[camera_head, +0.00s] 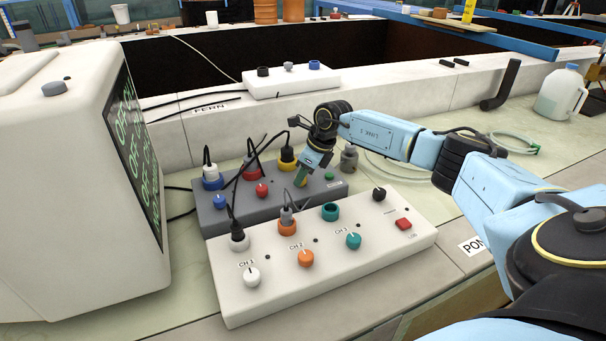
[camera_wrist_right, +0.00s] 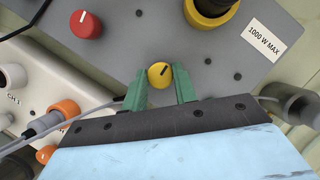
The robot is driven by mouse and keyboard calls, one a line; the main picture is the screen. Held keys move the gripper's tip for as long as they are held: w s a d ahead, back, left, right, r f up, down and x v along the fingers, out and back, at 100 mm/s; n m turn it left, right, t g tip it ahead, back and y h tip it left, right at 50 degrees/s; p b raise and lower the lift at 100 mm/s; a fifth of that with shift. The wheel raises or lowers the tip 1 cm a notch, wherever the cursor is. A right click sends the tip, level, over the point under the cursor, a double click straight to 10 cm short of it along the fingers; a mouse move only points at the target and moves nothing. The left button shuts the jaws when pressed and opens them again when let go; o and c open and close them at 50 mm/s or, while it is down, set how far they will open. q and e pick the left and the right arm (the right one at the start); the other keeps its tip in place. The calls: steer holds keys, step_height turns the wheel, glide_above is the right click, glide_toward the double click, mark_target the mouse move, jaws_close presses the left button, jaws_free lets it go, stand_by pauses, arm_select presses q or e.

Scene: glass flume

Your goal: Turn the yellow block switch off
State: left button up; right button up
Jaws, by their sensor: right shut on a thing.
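The grey block (camera_head: 324,202) lies behind the white channel box and carries blue, red and yellow sockets with knobs. The yellow switch knob (camera_wrist_right: 160,75), with a dark pointer line, sits below the yellow socket (camera_wrist_right: 208,10) in the right wrist view. My right gripper (camera_head: 301,179) reaches down over the block. Its green fingers (camera_wrist_right: 160,86) stand on both sides of the yellow knob and are shut on it. My left gripper is not in view.
The white channel box (camera_head: 400,245) with several knobs stands in front. A red knob (camera_wrist_right: 86,24) is left of the yellow one in the wrist view. Black plugs and cables rise close to my gripper.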

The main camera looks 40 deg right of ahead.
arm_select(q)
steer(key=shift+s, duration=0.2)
arm_select(e)
steer(key=o, duration=1)
steer(key=shift+d+r, duration=0.1)
steer(key=shift+r, duration=0.1)
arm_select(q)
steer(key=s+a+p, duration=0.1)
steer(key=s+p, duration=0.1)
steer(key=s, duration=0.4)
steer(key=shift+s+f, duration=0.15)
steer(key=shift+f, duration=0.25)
arm_select(e)
steer(key=v, duration=1.3)
steer(key=shift+s, duration=0.15)
